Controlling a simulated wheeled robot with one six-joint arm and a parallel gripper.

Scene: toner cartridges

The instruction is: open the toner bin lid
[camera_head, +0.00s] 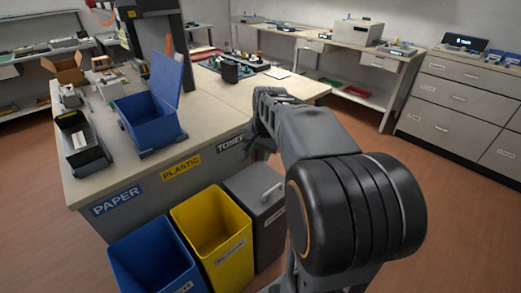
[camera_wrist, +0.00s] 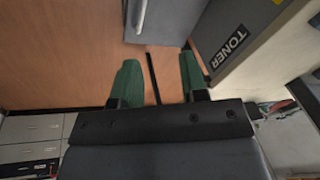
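The toner bin (camera_head: 268,226) is dark grey and stands on the floor at the table's front, right of the yellow bin. Its lid (camera_head: 254,185) is shut, with a light bar handle (camera_head: 272,191) on top. In the wrist view the grey bin (camera_wrist: 172,22) is at the top, partly cut off, with its handle (camera_wrist: 141,16) at the frame edge. My gripper (camera_wrist: 158,80) is open, its green fingertips apart with no object held between them. The fingertips appear apart from the bin. In the head view my arm hides most of the gripper.
The yellow bin (camera_head: 219,253) and blue bin (camera_head: 152,262) stand open to the left. The table (camera_head: 222,147) has a TONER sign (camera_wrist: 229,46) on its front. A blue crate (camera_head: 150,123) sits on top. Floor to the right is clear.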

